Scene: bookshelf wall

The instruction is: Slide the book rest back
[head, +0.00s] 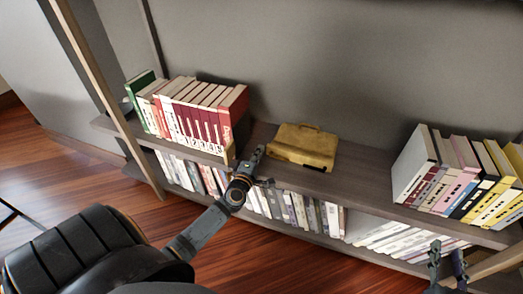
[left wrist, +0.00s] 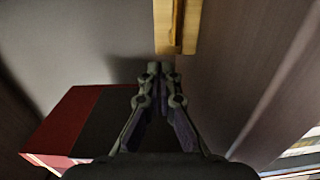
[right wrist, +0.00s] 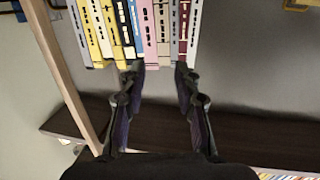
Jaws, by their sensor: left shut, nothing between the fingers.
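The book rest (head: 303,147) is a yellow-brown block on the upper shelf, in the gap between two rows of books. What looks like its edge is a yellow strip in the left wrist view (left wrist: 178,28). My left gripper (head: 258,155) is shut and empty, just left of the book rest at the shelf's front. In the left wrist view its fingertips (left wrist: 157,68) point at the yellow strip; I cannot tell whether they touch it. My right gripper (head: 447,262) is open and empty, low at the right in front of the shelf. Its fingers also show in the right wrist view (right wrist: 158,72).
Red and white books (head: 195,112) stand left of my left gripper, and a red one (left wrist: 62,125) is close beside it. Yellow, pink and white books (head: 465,180) stand at the right. The lower shelf holds more books (head: 290,208). Bare shelf (head: 360,180) lies right of the book rest.

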